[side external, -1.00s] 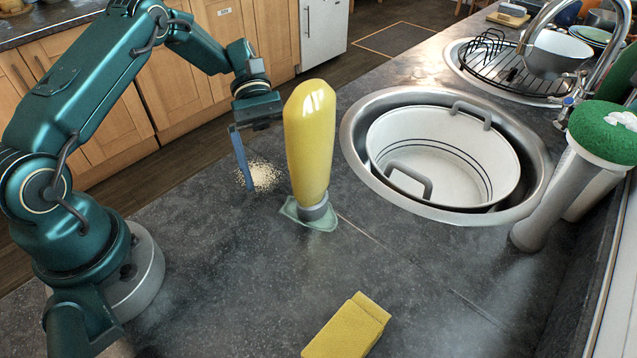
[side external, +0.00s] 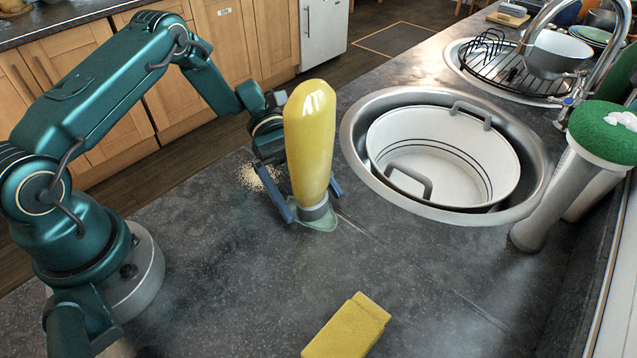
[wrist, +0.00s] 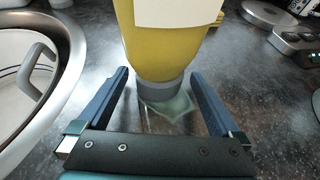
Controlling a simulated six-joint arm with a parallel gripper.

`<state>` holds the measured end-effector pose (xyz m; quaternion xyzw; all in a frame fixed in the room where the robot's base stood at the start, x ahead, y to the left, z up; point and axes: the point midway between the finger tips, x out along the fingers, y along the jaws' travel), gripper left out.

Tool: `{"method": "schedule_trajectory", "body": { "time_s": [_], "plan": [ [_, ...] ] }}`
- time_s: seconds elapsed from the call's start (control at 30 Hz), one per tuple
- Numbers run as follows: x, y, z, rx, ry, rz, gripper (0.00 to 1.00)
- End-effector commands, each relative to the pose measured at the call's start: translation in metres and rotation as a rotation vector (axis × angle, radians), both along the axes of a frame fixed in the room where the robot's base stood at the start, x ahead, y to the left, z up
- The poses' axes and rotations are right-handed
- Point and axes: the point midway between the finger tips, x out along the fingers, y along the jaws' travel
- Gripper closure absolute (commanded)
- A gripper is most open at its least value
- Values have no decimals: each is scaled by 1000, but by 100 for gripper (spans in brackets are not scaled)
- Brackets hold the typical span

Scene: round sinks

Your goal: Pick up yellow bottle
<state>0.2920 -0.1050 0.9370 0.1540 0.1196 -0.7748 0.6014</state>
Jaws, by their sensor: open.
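The yellow bottle (side external: 310,140) stands upside down on its grey cap on the dark counter, at the middle of the side view. A pale green patch (side external: 322,222) lies under the cap. My gripper (side external: 312,205) is open and low, with one blue finger on each side of the bottle's lower end. In the wrist view the bottle (wrist: 158,50) is between the open fingers of my gripper (wrist: 160,85), with a visible gap on each side of the cap. The bottle's top is out of the wrist view.
A round sink (side external: 352,150) holding a white tub (side external: 440,135) is right of the bottle. A yellow sponge (side external: 347,328) lies in front. A grey cylinder with a green top (side external: 545,205) stands at the right. The front counter is mostly clear.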

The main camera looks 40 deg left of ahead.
Motion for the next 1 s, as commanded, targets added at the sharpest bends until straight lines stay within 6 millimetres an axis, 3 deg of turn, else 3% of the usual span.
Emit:
{"method": "schedule_trajectory", "body": {
  "time_s": [0.07,0.3,0.33,0.77,1.0],
  "plan": [
    [0,0,0,0,-1,0,0],
    [0,0,0,0,-1,-1,92],
    [0,0,0,0,-1,-1,100],
    [1,0,6,-1,-3,-1,100],
    [1,0,34,-1,-6,-1,100]
  ]
}}
